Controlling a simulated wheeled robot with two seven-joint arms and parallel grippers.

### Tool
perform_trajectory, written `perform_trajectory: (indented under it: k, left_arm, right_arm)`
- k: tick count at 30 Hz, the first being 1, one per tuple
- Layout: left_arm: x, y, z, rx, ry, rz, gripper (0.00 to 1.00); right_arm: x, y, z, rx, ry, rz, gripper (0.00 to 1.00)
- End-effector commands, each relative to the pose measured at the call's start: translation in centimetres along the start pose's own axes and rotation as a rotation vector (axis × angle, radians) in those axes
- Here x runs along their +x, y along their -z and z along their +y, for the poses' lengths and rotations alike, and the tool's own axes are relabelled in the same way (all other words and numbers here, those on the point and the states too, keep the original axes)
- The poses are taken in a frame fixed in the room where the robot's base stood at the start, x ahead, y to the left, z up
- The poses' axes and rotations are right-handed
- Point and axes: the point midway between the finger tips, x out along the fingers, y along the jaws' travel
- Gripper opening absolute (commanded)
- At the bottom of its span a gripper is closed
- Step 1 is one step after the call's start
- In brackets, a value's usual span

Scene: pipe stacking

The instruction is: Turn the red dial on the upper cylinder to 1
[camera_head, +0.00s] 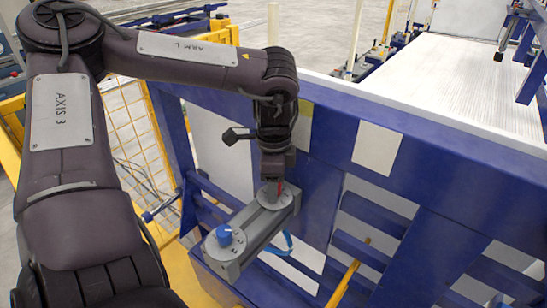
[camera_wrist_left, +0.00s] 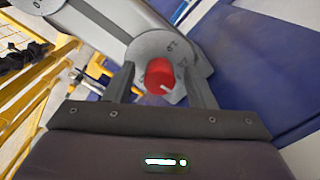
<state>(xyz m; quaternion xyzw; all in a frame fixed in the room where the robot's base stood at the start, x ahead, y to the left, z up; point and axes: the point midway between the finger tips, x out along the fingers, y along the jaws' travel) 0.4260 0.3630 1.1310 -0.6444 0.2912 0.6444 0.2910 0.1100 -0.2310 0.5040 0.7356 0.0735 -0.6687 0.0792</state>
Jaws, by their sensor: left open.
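The red dial (camera_head: 281,187) sits on the round plate at the upper end of a grey metal body (camera_head: 256,232). In the left wrist view, the red dial (camera_wrist_left: 159,75) has a white mark toward its lower right. Its round grey plate (camera_wrist_left: 146,45) carries markings too small to read surely. My left gripper (camera_head: 274,182) is over this upper end, pointing down. In the left wrist view, my left gripper (camera_wrist_left: 160,70) is open, one finger on each side of the dial, with gaps visible between. My right gripper is out of view.
A blue dial (camera_head: 224,235) sits at the lower end of the grey body. A blue frame (camera_head: 330,135) with pale panels stands behind and to the right. Yellow fencing (camera_head: 125,120) is at the left. A yellow bar (camera_head: 345,280) rises below right.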

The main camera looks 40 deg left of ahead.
Motion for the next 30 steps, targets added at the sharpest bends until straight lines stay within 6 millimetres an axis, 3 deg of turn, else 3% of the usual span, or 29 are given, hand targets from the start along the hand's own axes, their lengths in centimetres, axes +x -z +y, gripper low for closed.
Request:
perform_trajectory:
  k: [7, 17, 30]
  left_arm:
    - [0.1, 0.0, 0.0, 0.0, 0.0, 0.0, 0.49]
    - [0.1, 0.0, 0.0, 0.0, 0.0, 0.0, 0.06]
    - [0.4, 0.1, 0.0, -0.1, 0.002, 0.002, 0.05]
  right_arm:
    - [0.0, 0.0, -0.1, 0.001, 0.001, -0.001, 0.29]
    - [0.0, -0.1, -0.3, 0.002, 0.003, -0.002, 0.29]
    - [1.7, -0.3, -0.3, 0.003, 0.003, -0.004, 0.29]
